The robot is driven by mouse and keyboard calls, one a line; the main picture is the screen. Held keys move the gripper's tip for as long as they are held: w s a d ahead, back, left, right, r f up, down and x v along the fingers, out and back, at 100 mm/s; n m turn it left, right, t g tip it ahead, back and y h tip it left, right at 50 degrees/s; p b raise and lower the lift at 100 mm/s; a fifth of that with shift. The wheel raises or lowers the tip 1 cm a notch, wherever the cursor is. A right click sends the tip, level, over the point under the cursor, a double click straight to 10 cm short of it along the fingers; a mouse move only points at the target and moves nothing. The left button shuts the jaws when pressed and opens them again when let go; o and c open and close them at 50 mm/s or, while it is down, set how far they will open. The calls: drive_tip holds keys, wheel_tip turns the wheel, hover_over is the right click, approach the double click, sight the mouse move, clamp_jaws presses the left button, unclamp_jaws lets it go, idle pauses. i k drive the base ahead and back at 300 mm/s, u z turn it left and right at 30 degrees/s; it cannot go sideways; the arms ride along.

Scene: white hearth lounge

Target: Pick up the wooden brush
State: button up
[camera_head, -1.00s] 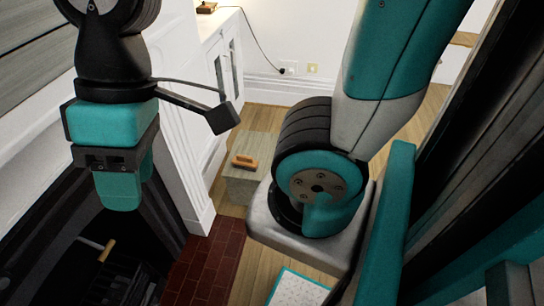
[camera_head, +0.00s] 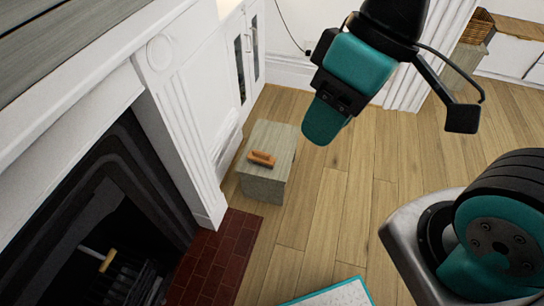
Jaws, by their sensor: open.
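The wooden brush (camera_head: 262,159) is small and orange-brown. It lies on top of a grey wooden box (camera_head: 263,185) on the floor beside the white cabinet. My gripper (camera_head: 322,122) is up and to the right of the brush in the picture, apart from it and pointing down. Its fingers show nearly edge-on, so the gap between them is hard to see. Nothing is seen held in it.
The fireplace (camera_head: 100,200) with its white surround is on the left, with a dark red brick hearth (camera_head: 215,262) in front. A white cabinet (camera_head: 236,75) stands behind the box. Wooden floor (camera_head: 330,215) is clear right of the box. A wicker basket (camera_head: 478,27) is far right.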

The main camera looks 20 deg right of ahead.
sight(263, 159)
drive_tip(key=z, duration=0.2)
drive_tip(key=i, duration=0.85)
drive_tip(key=u, duration=0.6)
